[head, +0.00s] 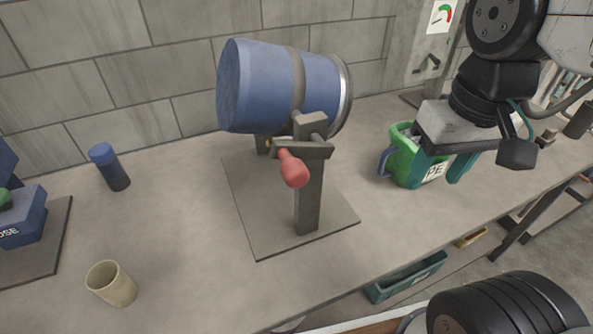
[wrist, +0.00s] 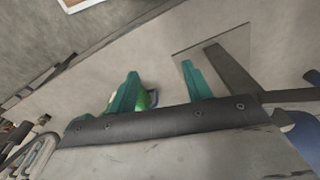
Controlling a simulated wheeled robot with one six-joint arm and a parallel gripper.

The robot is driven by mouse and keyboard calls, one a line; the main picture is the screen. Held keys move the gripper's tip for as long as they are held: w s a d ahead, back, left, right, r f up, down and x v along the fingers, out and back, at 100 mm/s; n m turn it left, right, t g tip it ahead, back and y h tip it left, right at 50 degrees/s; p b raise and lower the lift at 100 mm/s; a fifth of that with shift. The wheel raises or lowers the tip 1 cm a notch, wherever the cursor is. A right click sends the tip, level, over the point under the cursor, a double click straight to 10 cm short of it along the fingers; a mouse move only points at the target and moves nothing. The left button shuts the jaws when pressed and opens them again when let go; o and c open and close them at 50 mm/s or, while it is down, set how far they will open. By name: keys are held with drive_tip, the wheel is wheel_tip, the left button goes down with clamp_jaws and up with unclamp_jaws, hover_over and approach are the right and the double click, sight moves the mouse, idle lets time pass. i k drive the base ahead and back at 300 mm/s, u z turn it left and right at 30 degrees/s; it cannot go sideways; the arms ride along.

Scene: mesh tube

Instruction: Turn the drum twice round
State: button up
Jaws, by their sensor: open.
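The blue drum (head: 262,85) lies tilted on a grey stand (head: 309,190) with a flat base plate, near the back wall. A crank with a red handle (head: 293,169) is at its front, the handle pointing toward the viewer and down. My gripper (head: 440,172) is open over the right part of the bench, clear of the crank, with its teal fingers pointing down. In the wrist view the two teal fingers (wrist: 157,92) stand apart, with nothing held between them.
A green container (head: 404,160) stands just left of my gripper, partly hidden behind a finger; it also shows in the wrist view (wrist: 143,101). Bench space between cup and stand is clear.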

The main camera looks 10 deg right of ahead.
sight(261, 88)
drive_tip(key=z, duration=0.1)
drive_tip(key=k, duration=1.25)
drive_tip(key=z, duration=0.1)
